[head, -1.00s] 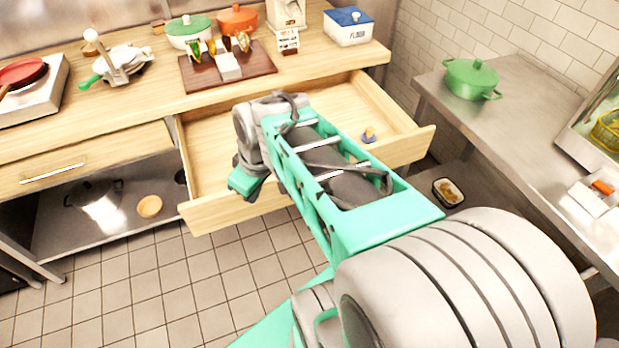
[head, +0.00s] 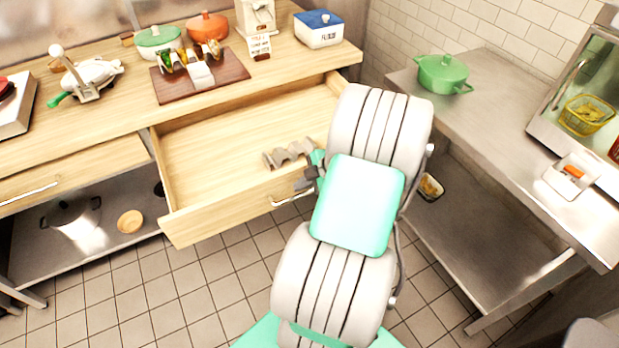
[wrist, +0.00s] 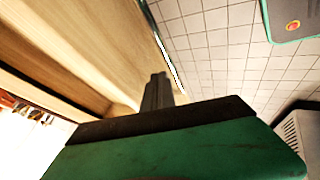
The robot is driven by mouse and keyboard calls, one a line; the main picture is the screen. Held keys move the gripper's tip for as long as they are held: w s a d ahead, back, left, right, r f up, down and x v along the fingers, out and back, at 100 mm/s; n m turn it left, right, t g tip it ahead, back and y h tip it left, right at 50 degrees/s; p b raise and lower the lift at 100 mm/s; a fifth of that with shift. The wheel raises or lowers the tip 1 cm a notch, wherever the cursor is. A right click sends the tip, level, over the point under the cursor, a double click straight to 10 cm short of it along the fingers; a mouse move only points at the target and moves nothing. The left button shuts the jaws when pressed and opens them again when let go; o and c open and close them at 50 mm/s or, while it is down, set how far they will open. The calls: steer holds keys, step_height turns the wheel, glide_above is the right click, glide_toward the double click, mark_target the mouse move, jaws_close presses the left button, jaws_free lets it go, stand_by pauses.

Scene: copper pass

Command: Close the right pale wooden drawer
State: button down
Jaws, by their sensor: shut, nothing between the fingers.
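The right pale wooden drawer (head: 215,213) is pulled well out from under the counter in the head view. A metal bar handle (head: 290,198) shows on its front, partly hidden by my arm. My gripper (head: 307,180) is by the drawer front near the handle, mostly hidden behind my arm. In the wrist view its fingers (wrist: 158,92) are together and empty, close to pale wood (wrist: 85,40). I cannot tell whether they touch it.
A grey wavy object (head: 288,154) lies in the drawer. The wooden counter (head: 110,105) above holds pots, a board and a flour box (head: 318,30). A steel table (head: 480,115) with a green pot (head: 442,74) stands at the right. Tiled floor is open in front.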

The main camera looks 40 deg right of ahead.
steer(key=shift+x, duration=1.25)
steer(key=shift+w, duration=0.1)
